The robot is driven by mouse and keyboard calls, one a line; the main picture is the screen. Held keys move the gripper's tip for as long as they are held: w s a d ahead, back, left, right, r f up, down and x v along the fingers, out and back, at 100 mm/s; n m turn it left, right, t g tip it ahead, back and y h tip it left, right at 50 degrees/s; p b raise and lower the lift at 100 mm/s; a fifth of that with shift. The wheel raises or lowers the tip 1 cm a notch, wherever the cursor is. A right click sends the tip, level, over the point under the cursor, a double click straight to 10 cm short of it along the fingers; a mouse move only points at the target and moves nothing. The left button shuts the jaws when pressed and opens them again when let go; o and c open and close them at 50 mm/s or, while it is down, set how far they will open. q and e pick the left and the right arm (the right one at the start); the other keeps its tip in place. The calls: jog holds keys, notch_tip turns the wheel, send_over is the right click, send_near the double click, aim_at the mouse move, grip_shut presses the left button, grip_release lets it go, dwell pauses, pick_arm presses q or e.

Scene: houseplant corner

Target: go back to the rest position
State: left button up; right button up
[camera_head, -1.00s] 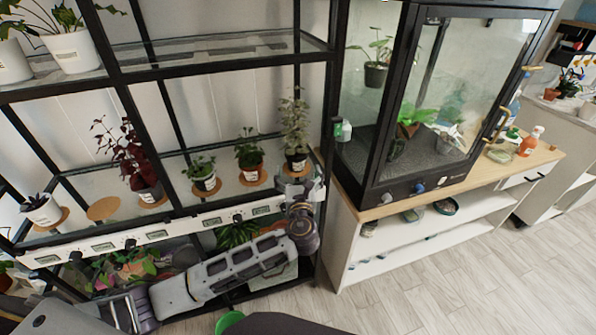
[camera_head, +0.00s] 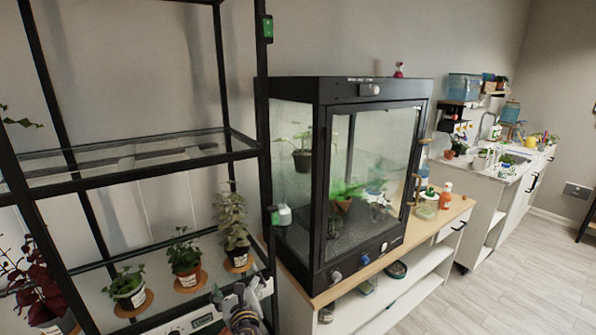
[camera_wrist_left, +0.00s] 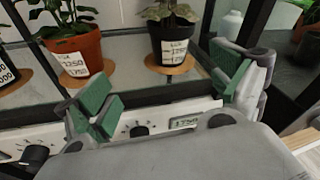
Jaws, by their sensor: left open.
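My left gripper (camera_head: 238,300) is at the bottom of the head view, in front of the shelf rack's lower edge. In the left wrist view its two green-padded fingers (camera_wrist_left: 165,95) are spread wide with nothing between them. My right gripper is not in view.
The black shelf rack (camera_head: 262,130) fills the left, its front rail with knobs and displays (camera_wrist_left: 140,128) close to my gripper. A glass plant cabinet (camera_head: 322,200) stands on a wooden-topped bench (camera_head: 455,212). Open floor (camera_head: 500,280) lies at right; a sink counter (camera_head: 505,170) is behind.

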pick_arm(q)
jog(key=s+a+f+n+g+h, duration=0.15)
jog(key=s+f+n+g, duration=0.3)
jog(key=s+n, duration=0.45)
jog(key=s+a+f+n+g+h, duration=0.1)
jog(key=s+f+n+g+h, duration=0.3)
jog(key=s+n, duration=0.45)
jog(key=s+a+f+n+g+h, duration=0.1)
jog(key=s+a+f+n+g, duration=0.15)
jog(key=s+f+n, duration=0.5)
jog(key=s+a+f+n+g, duration=0.1)
jog(key=s+f, duration=0.1)
jog(key=f, duration=1.3)
jog(key=s+f+g, duration=0.1)
jog(key=s+f, duration=0.2)
jog(key=f, duration=1.3)
jog(key=s+a+f, duration=0.3)
jog(key=s+f, duration=0.6)
jog(key=s, duration=0.1)
jog(key=s+a+f+g+y, duration=0.1)
jog(key=s+a+f, duration=0.3)
jog(key=s+f, duration=0.6)
jog(key=shift+s+a+f, duration=0.15)
jog(key=shift+s+f, duration=0.05)
jog(key=shift+s, duration=0.2)
